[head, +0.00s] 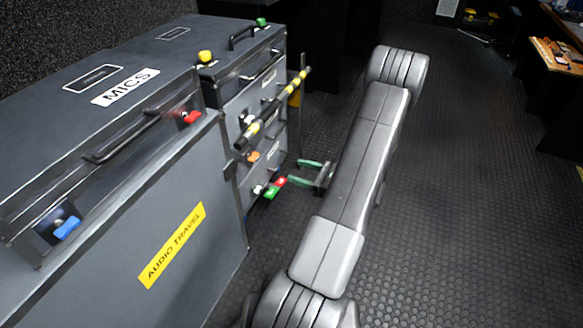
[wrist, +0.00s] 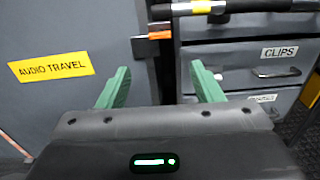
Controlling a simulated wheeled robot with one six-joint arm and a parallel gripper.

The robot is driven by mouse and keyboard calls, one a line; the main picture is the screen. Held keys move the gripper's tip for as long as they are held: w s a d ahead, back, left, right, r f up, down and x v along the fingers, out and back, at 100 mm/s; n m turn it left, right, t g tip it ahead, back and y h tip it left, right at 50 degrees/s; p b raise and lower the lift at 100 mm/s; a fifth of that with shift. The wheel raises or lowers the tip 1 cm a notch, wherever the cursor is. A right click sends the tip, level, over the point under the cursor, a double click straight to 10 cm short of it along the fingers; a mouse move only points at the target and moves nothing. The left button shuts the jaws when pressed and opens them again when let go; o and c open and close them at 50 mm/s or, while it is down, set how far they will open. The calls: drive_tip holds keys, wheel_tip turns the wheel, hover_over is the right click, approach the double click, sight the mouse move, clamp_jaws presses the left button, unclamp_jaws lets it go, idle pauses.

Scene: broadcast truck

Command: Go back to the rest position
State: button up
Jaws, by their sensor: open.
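My gripper (head: 303,173) has green fingers and is low beside the front of the grey drawer case (head: 232,112). In the wrist view my gripper (wrist: 160,85) has its two fingers spread apart with nothing between them. The fingers point toward the seam between the grey AUDIO TRAVEL panel (wrist: 50,110) and the drawers (wrist: 235,55). My arm reaches across the middle of the head view and hides part of the floor.
A black and yellow striped bar (head: 272,108) runs across the drawer fronts close to my gripper. A red and green piece (head: 275,187) is near the lowest drawer. The MICS case (head: 110,130) fills the left. Dark studded floor (head: 450,200) is free at right. A desk (head: 558,55) stands far right.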

sight(257, 157)
idle(0.4)
drive_tip(key=shift+n, duration=0.3)
drive_tip(key=b+x, duration=0.2)
drive_tip(key=x, duration=1.1)
drive_tip(key=shift+w+a+b, duration=0.1)
drive_tip(key=shift+a+b, duration=0.2)
drive_tip(key=shift+a, duration=0.05)
drive_tip(key=shift+r, duration=0.1)
